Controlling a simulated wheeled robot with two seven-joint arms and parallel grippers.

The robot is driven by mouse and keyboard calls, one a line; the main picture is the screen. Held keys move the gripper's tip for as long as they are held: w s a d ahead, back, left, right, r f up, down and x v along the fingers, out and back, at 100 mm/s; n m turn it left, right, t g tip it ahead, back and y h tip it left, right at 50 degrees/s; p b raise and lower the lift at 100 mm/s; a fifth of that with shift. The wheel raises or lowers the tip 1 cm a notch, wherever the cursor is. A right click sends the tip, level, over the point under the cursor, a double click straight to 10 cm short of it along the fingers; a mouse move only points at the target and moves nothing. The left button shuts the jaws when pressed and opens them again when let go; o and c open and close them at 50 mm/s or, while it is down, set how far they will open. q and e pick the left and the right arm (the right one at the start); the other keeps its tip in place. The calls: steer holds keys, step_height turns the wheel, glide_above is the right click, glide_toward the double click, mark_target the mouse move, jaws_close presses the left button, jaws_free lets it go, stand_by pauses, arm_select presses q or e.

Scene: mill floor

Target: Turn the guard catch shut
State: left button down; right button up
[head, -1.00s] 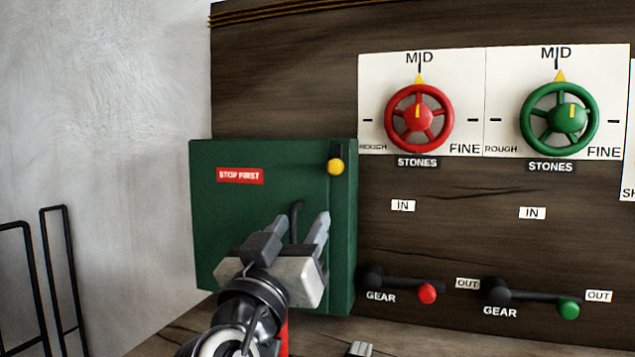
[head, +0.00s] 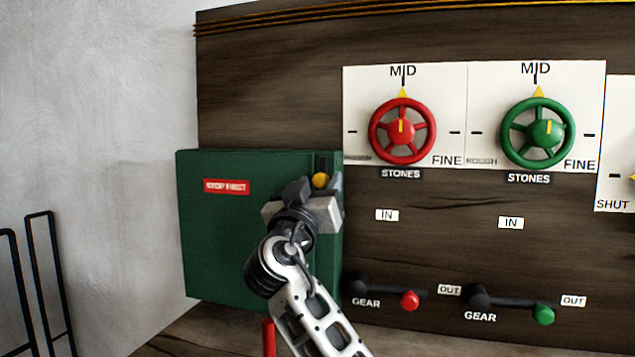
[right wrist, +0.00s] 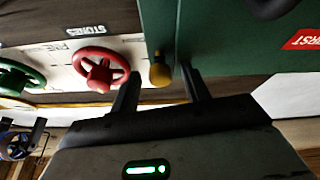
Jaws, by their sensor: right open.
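The green guard (head: 225,240) is a box on the left end of the dark wooden panel, and its lid looks closed. Its catch has a yellow knob (head: 320,180) on a dark plate at the guard's upper right. The knob also shows in the right wrist view (right wrist: 160,70). My right gripper (head: 316,188) is at the catch, covering part of it. In the right wrist view its two open fingers (right wrist: 161,78) stand on either side of the knob; I cannot tell whether they touch it. My left gripper is not in view.
A red handwheel (head: 402,131) and a green handwheel (head: 538,132) are on the panel to the right. Below them are a red-knobbed gear lever (head: 409,300) and a green-knobbed one (head: 543,314). A black metal frame (head: 40,280) stands at the far left.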

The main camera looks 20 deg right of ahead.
steer(key=c, duration=1)
